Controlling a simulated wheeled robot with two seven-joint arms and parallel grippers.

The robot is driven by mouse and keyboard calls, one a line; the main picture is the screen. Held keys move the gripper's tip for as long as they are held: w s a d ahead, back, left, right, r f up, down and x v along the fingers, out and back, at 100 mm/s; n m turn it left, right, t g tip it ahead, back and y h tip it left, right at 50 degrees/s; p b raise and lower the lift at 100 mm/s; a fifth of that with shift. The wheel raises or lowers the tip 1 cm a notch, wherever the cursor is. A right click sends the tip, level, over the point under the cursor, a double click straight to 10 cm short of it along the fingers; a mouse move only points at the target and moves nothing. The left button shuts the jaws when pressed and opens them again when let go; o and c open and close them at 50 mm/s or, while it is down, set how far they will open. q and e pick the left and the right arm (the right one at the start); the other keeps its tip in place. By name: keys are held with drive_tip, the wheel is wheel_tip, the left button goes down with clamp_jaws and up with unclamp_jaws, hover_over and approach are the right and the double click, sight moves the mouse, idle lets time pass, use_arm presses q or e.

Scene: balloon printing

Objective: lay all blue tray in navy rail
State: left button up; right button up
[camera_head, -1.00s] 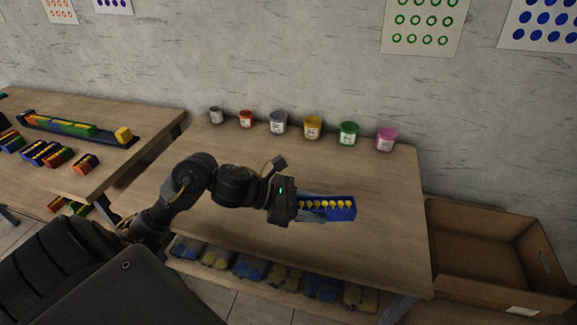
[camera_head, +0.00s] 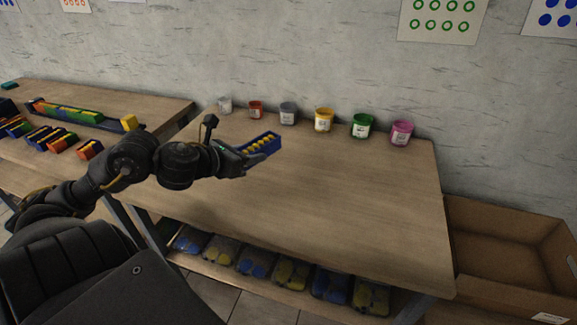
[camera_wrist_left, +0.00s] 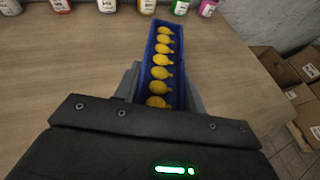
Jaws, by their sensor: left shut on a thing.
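My left gripper (camera_head: 244,155) is shut on a blue tray (camera_head: 270,143), raised over the right table. The tray holds a row of several yellow balloons. In the left wrist view the blue tray (camera_wrist_left: 181,90) runs away from the jaws, with its near end between them. A long navy rail (camera_head: 112,126) lies on the left table with green, yellow and red-orange pieces along it and a yellow block at its right end. Several small trays, blue and orange-red with coloured contents, including one blue tray (camera_head: 63,142), lie in front of the rail. My right gripper is out of view.
Several paint pots, such as the yellow pot (camera_head: 323,119), line the back of the right table (camera_head: 370,190). Its middle is clear. Bags of balloons (camera_head: 290,272) lie on the shelf below. A cardboard box (camera_head: 505,250) stands at right. A gap separates the two tables.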

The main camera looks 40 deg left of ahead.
use_arm(q)
drive_tip(key=x, duration=0.8)
drive_tip(key=shift+w+d+p, duration=0.2)
drive_tip(key=shift+d+p, duration=0.1)
drive_tip(key=shift+d, duration=0.1)
drive_tip(key=b, duration=0.1)
hover_over(289, 175)
drive_tip(key=f, duration=0.6)
drive_tip(key=shift+s, duration=0.2)
drive_tip(key=shift+w+f, duration=0.3)
drive_tip(key=shift+f, duration=1.6)
drive_tip(key=shift+f, duration=0.1)
drive_tip(key=shift+f, duration=0.1)
drive_tip(key=o, duration=1)
